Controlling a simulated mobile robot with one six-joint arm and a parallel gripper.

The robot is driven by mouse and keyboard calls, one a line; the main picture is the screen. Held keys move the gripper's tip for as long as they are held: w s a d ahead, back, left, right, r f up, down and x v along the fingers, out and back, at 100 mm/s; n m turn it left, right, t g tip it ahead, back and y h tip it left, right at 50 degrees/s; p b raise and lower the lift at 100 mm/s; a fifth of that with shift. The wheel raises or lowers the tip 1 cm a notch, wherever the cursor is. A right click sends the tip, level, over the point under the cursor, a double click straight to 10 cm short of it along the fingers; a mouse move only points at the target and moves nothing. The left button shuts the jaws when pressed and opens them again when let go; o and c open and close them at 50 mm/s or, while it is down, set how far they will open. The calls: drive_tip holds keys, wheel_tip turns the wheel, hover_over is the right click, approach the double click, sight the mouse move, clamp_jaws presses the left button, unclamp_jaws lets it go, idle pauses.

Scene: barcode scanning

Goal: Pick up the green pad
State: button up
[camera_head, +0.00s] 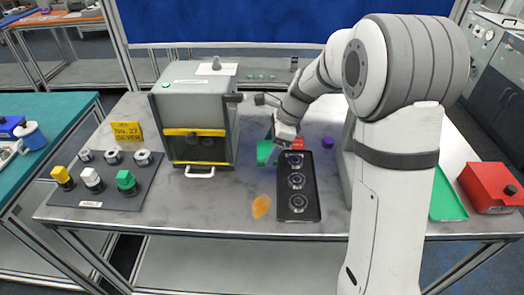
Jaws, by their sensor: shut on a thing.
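The green pad (264,151) shows as a small bright green piece near the middle of the table, just left of my gripper. My gripper (276,151) reaches down from the arm, above the far end of a black tray. It is shut on the green pad. The fingers are small in this view and partly hide the pad's right side. I cannot tell whether the pad touches the table.
The black tray (298,211) holds several round metal parts. An orange piece (261,207) lies left of it, and a purple piece (328,142) lies behind. A grey box machine (222,92) stands left. A green tray (448,205) and red box (490,181) are right.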

drive_tip(key=s+d+b, duration=0.2)
drive_tip(key=s+d, duration=0.6)
drive_tip(key=d, duration=0.6)
drive_tip(key=shift+s+d, duration=0.2)
drive_tip(key=shift+d, duration=0.15)
drive_tip(key=o, duration=0.4)
drive_tip(key=c, duration=0.3)
